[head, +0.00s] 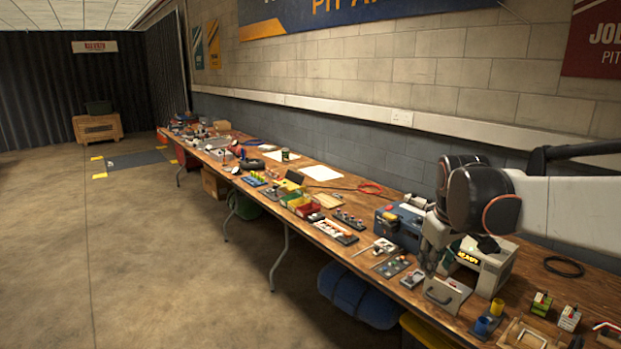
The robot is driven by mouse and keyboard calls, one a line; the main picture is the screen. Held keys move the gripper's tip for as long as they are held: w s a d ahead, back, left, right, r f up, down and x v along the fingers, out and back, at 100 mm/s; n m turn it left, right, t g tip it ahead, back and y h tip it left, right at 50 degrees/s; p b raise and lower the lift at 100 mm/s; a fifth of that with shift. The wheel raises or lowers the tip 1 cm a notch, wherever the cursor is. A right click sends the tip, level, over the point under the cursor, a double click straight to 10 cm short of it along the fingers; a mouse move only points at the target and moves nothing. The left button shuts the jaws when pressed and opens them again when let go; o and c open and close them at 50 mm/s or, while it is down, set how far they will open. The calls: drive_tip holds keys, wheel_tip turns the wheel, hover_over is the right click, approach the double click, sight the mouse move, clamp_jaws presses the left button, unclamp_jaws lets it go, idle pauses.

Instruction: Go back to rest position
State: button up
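My gripper (432,262) is at the right of the head view, pointing down above the near part of the long wooden table (345,253). It hangs over a small grey box with a handle (446,296) and close to a beige and dark boxed device (480,264). My grey and black arm reaches in from the right edge. The fingers are small and dark here, and I cannot tell whether they are open or shut, or whether they touch the grey box.
A blue case (399,226) stands behind the gripper. Red and green bins (300,205) sit farther along. The floor (130,240) at left is clear. A block wall runs behind the table.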

drive_tip(key=s+a+f+m+t, duration=0.1)
drive_tip(key=s+a, duration=0.1)
drive_tip(key=s, duration=0.6)
drive_tip(key=s+a+f+m+t, duration=0.1)
drive_tip(key=s+a+m, duration=0.1)
drive_tip(key=s, duration=0.5)
drive_tip(key=s+a+f+m+t+y, duration=0.1)
drive_tip(key=s+a+f, duration=0.1)
drive_tip(key=s, duration=0.6)
drive_tip(key=shift+s+a, duration=0.3)
drive_tip(key=shift+a, duration=0.55)
